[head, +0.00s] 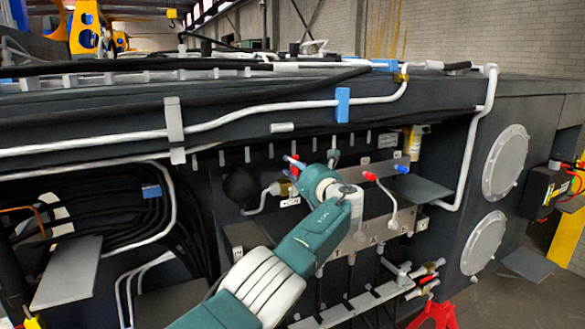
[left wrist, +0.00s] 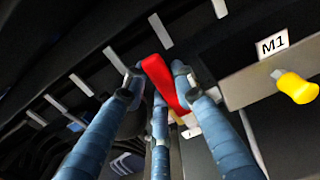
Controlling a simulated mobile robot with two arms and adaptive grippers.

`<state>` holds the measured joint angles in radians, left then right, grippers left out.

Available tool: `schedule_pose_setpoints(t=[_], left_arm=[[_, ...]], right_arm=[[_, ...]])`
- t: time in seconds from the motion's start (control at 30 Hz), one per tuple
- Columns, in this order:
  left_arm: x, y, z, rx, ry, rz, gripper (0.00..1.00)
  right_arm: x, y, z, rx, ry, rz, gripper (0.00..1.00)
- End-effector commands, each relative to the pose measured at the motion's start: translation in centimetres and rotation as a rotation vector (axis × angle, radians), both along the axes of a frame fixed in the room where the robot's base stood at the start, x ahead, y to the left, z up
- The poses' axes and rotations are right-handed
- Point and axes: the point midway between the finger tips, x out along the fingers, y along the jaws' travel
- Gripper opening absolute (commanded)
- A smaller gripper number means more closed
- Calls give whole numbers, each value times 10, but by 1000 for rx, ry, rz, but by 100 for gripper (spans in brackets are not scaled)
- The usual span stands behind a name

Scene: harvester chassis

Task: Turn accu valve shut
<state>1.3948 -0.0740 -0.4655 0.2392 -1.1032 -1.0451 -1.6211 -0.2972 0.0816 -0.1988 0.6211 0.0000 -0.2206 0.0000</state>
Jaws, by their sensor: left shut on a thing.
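The valve's red handle (left wrist: 160,74) shows in the left wrist view between the blue fingers of my left gripper (left wrist: 158,86). The fingers are shut on the handle, which lies tilted between them; the valve body behind it is mostly hidden. In the head view my left gripper (head: 293,170) reaches into the recess of the dark chassis. Only a bit of the red handle (head: 295,162) shows there beside the teal wrist. My right gripper is not in view.
A red-tipped lever (head: 370,176) and a blue-tipped one (head: 401,168) stand close to the right of my wrist. The left wrist view shows a yellow knob (left wrist: 297,88) near an M1 label (left wrist: 272,44). A dark round ball-shaped part (head: 241,187) sits left of the gripper.

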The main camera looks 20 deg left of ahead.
Motion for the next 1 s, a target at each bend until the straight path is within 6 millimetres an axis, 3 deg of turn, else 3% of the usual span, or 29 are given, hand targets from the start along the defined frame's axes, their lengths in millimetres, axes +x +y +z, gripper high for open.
schedule_pose_setpoints(t=[0.43, 0.47, 0.57, 1.0], left_arm=[[1, 0, 2, 13, 10, -1, 0], [1, 0, 2, 13, 10, -2, 28], [1, 0, 2, 12, 9, -2, 47], [-1, -4, 0, 9, 7, -4, 47]], right_arm=[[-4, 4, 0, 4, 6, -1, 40], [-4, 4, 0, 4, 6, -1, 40], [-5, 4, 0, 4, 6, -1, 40], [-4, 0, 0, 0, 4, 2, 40]])
